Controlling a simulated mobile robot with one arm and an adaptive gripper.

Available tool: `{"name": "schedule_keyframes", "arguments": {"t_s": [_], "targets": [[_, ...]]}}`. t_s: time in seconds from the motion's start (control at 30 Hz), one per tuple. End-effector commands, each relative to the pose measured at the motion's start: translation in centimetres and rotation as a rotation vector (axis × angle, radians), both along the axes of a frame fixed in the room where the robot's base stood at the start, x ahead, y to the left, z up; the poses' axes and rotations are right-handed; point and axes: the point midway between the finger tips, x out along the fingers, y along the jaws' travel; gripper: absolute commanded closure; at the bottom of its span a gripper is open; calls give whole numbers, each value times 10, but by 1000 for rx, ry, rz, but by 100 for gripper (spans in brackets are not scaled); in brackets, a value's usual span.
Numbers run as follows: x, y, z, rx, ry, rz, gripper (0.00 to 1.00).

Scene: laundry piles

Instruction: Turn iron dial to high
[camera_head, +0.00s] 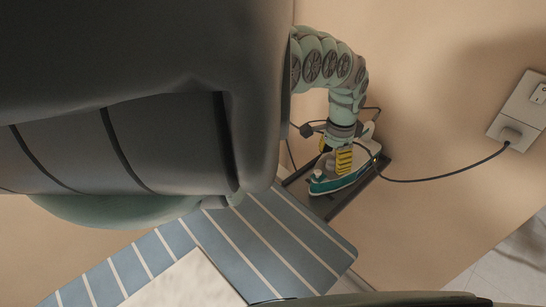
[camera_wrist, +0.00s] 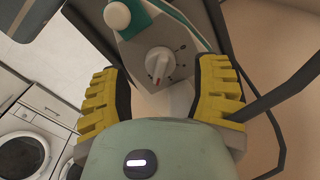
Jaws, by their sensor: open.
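The iron (camera_head: 342,177), teal and white, rests on a dark stand (camera_head: 320,205) beside the striped ironing board. In the wrist view the iron's grey body (camera_wrist: 185,40) carries a white round dial (camera_wrist: 160,63) with a red pointer mark and small marks around it. My gripper (camera_wrist: 163,75) is open, its two yellow-and-black fingers on either side of the dial and apart from it. In the head view my gripper (camera_head: 335,158) is right at the iron and hides part of it. I cannot read the dial's setting.
The striped ironing board (camera_head: 290,235) lies below and left of the iron. A black cord (camera_head: 430,179) runs from the iron to a wall socket (camera_head: 519,112) on the right. A washing machine (camera_wrist: 25,155) shows at the lower left of the wrist view.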

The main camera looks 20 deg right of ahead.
Motion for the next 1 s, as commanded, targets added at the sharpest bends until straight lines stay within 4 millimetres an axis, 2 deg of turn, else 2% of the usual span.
{"name": "schedule_keyframes", "arguments": {"t_s": [0.2,0.5,0.53,1.0], "targets": [[0,1,-11,3,-2,-2,38],[0,1,-12,3,-2,-1,38],[0,1,-12,3,-2,-1,36],[0,1,-12,3,-2,-1,84]]}}
